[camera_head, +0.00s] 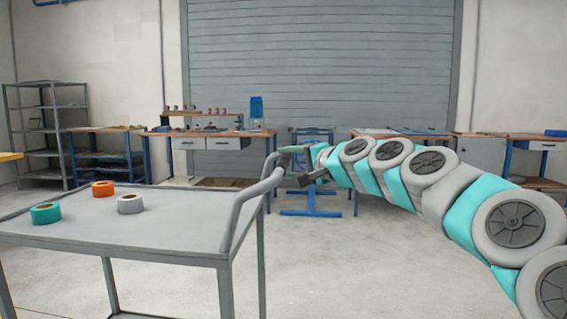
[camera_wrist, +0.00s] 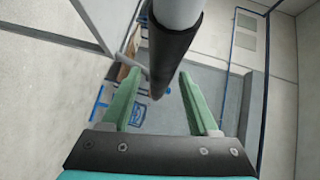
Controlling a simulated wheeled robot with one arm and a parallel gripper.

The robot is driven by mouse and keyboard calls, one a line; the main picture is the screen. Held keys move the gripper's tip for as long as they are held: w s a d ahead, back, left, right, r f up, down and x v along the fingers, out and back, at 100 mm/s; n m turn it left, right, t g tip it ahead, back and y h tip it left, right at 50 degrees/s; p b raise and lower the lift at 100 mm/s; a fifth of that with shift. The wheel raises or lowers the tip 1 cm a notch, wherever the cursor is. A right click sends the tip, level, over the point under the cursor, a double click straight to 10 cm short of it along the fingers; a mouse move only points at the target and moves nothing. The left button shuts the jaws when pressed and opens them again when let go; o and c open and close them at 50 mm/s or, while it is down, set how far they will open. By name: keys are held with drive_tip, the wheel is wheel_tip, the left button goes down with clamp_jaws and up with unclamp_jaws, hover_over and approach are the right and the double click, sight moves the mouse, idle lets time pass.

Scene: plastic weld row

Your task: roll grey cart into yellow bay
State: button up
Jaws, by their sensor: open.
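The grey cart (camera_head: 150,230) stands at the left of the head view, with a flat top and a raised tubular handle (camera_head: 243,205) on its right side. My gripper (camera_head: 297,164) is at the far end of that handle, reached from the right. In the wrist view my gripper (camera_wrist: 158,76) has its two green fingers apart, and a grey bar with a dark sleeve (camera_wrist: 174,48) runs between them in the picture. Contact with the bar cannot be told.
Teal (camera_head: 46,213), orange (camera_head: 103,188) and grey (camera_head: 130,204) rolls lie on the cart top. Workbenches (camera_head: 207,139) and a shelf rack (camera_head: 47,130) stand along the back by a grey shutter (camera_head: 320,60). Open floor (camera_head: 350,270) lies right of the cart.

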drive_tip(key=shift+x, duration=0.95)
clamp_jaws()
idle(0.8)
